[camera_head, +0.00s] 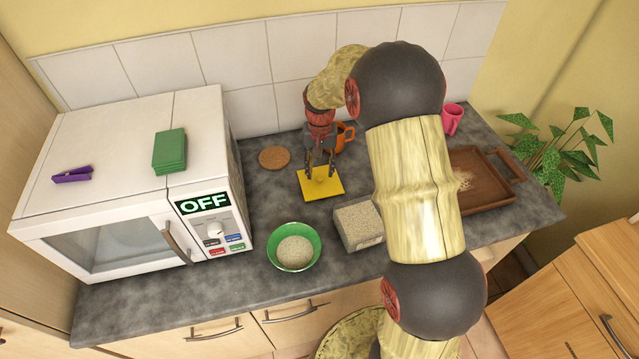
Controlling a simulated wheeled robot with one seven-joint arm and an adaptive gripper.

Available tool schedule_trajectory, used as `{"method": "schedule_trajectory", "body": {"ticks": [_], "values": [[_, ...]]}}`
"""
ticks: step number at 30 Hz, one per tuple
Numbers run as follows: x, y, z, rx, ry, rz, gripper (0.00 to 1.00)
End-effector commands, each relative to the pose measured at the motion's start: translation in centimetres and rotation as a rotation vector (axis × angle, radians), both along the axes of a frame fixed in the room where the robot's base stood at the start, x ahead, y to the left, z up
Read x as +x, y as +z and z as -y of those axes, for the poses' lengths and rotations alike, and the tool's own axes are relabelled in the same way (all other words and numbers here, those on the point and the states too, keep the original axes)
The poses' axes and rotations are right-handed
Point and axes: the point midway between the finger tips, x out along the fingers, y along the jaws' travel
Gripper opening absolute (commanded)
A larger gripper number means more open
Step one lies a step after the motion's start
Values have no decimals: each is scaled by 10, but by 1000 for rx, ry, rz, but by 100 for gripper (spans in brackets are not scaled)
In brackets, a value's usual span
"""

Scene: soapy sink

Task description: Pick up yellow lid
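The yellow lid (323,187) is a flat square lying on the dark counter, in the middle of the head view. A small yellow knob seems to stand up at its middle. My gripper (320,172) points down right over the lid. Its two dark fingers are spread apart, one on each side of the knob, with a gap showing between them. I cannot tell whether the fingertips touch the lid.
An orange mug (345,137) stands close behind my gripper, and a cork coaster (274,158) lies to the left. A green bowl (296,228) and a grey container (360,243) stand in front. The microwave (130,175) is left, a wooden tray (503,200) right.

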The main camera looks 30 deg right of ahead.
Motion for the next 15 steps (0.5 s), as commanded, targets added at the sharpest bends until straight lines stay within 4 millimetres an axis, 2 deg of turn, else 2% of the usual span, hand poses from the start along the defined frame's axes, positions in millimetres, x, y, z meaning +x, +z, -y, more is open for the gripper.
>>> {"method": "schedule_trajectory", "body": {"ticks": [1, 5, 11, 15], "values": [[0, -11, 0, 0, 0, -2, 38], [0, -23, 0, 0, 0, -1, 38], [1, -24, 0, 0, 0, 1, 38], [0, -24, 0, 0, 0, 1, 32]]}}
